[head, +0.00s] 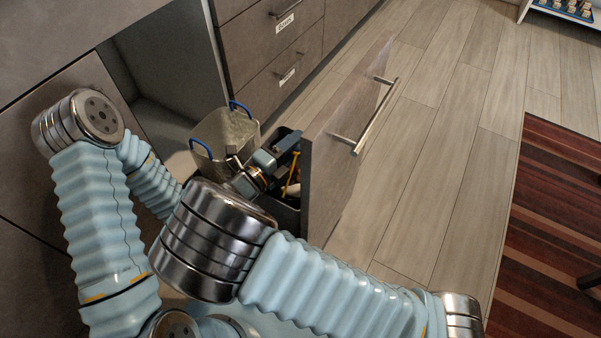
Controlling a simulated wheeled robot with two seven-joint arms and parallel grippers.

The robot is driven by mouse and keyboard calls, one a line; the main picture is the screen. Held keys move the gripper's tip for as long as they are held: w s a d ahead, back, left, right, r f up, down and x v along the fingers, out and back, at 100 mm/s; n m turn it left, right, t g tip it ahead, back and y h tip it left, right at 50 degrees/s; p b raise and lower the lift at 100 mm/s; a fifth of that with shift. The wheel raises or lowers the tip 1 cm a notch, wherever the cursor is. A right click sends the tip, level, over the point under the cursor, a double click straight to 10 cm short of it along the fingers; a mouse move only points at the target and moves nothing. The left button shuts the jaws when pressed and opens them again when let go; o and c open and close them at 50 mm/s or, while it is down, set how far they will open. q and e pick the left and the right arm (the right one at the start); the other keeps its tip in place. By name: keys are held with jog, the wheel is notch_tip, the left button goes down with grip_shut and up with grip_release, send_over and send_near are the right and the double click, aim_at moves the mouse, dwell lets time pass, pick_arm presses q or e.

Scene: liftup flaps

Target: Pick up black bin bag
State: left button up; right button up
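No black bin bag can be clearly made out. A dark bin (289,214) stands in the pulled-out drawer, and dark and yellow items show at its top. One of my grippers (284,146) is at the top of this bin, pointing up and right. Its fingers blend with the dark items, so I cannot tell whether it is open or holds anything. My large arm joint hides the link behind this gripper, so I cannot tell for certain which arm it belongs to. My other gripper cannot be made out.
The drawer front (335,150) stands out from the cabinet, with a long metal handle (366,122). Closed labelled drawers (270,45) are behind. Wooden floor (440,150) is clear right; a striped rug (555,240) lies beyond.

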jog(key=shift+d, duration=0.1)
grip_shut()
dwell(1.4)
